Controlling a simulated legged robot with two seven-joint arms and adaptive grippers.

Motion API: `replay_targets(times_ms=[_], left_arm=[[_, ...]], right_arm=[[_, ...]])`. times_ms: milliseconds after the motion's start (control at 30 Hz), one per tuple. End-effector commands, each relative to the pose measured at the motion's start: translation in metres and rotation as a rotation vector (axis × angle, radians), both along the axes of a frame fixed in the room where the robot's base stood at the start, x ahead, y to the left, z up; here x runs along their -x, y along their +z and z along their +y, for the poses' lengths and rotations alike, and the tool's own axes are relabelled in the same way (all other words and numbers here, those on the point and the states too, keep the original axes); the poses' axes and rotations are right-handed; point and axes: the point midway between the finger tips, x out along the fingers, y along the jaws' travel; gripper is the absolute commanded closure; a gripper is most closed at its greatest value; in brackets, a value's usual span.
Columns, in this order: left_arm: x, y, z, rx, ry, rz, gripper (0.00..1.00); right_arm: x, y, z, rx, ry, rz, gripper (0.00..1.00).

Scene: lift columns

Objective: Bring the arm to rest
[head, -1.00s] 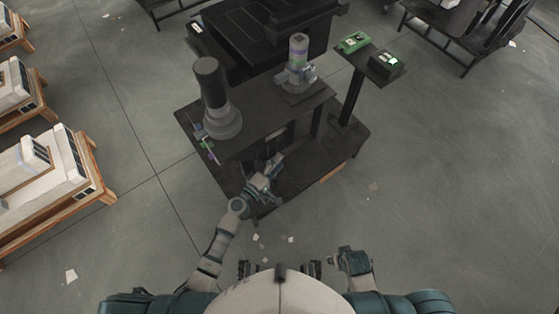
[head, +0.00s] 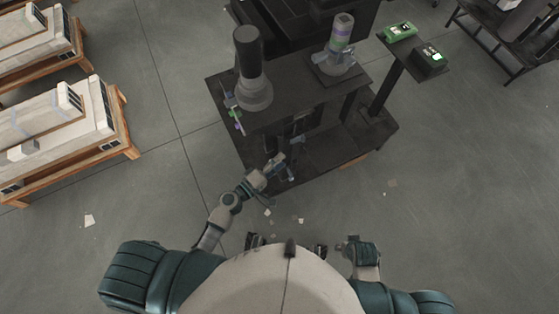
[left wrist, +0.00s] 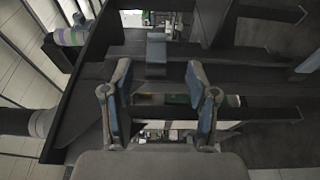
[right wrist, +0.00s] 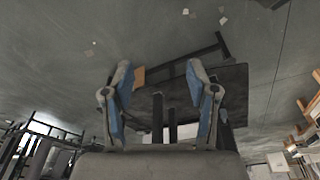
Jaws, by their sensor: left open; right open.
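My left arm reaches forward in the head view, with its gripper (head: 284,165) low at the near side of the black workbench (head: 290,103). In the left wrist view the two blue-padded fingers of this gripper (left wrist: 158,85) stand apart. A grey-blue block (left wrist: 156,50) shows beyond the gap; I cannot tell its distance. No object is held. My right gripper (head: 350,243) is folded close to my body, right of centre. In the right wrist view its fingers (right wrist: 158,85) are apart and empty, with floor and dark furniture beyond.
A dark cylinder on a round grey base (head: 254,95) and a purple-banded column (head: 340,45) stand on the workbench. A side stand (head: 412,58) carries green devices. Wooden pallets with white units (head: 60,140) are at left. The floor around me is mostly clear, with small scraps.

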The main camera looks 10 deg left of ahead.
Motion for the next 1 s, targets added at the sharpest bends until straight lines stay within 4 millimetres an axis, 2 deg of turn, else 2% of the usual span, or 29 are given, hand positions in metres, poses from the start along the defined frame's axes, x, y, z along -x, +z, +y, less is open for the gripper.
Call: replay_targets(times_ms=[500, 567, 633, 667, 767, 867, 900, 1000], left_arm=[[0.000, -0.001, 0.000, -0.004, -0.001, 0.000, 0.42], [0.002, -0.005, -0.001, -0.027, -0.006, 0.004, 0.42], [0.008, -0.019, -0.002, -0.097, -0.024, 0.010, 0.42], [0.012, -0.028, -0.003, -0.142, -0.037, 0.016, 0.42], [0.036, -0.074, -0.003, -0.361, -0.108, 0.053, 0.42], [0.075, -0.136, 0.008, -0.639, -0.222, 0.121, 0.42], [0.093, -0.161, 0.016, -0.751, -0.274, 0.156, 0.42], [0.144, -0.216, 0.045, -1.017, -0.413, 0.248, 0.42]], right_arm=[[0.000, 0.000, 0.000, 0.000, -0.001, 0.000, 0.42], [-0.001, 0.002, 0.000, -0.001, -0.001, -0.004, 0.42], [-0.002, -0.006, 0.001, -0.001, 0.001, 0.000, 0.42], [-0.002, -0.013, 0.001, -0.001, 0.002, 0.005, 0.42], [-0.001, -0.035, 0.002, 0.000, 0.004, 0.013, 0.42], [0.002, -0.062, 0.002, 0.001, 0.007, 0.020, 0.42], [0.004, -0.073, 0.001, 0.002, 0.008, 0.023, 0.42], [0.013, -0.098, 0.000, 0.003, 0.011, 0.032, 0.42]])
